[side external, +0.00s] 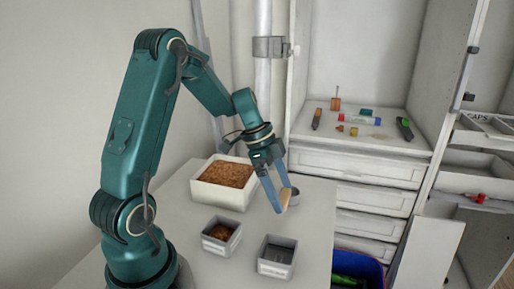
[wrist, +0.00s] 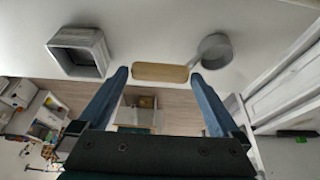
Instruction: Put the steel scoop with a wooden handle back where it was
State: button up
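The steel scoop has a small round grey cup (wrist: 216,48) and a light wooden handle (wrist: 160,72). In the wrist view it lies near the table edge, the cup to the right of the handle. In the side external view the handle (side external: 286,197) shows between my fingers, and the cup is partly hidden behind them. My gripper (side external: 281,200) points down with its blue fingers spread. In the wrist view the fingertips (wrist: 158,76) are apart near the two ends of the handle. I cannot tell whether they touch it.
A white tub (side external: 211,198) of brown granules stands at the back of the white table. A grey bin (side external: 232,249) with brown contents and an empty-looking grey bin (side external: 262,266) stand in front. A wardrobe shelf (side external: 350,136) holds small tools. A blue crate (side external: 372,262) is beyond the table edge.

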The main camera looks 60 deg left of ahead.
jog(key=v, duration=1.1)
jog(key=s+d+n+t+y, duration=0.2)
jog(key=s+d+n, duration=0.7)
jog(key=d, duration=0.5)
jog(key=shift+s+d+f+y, duration=0.2)
jog(key=shift+s+f+y, duration=0.35)
jog(key=shift+s, duration=0.85)
jog(key=shift+r, duration=0.15)
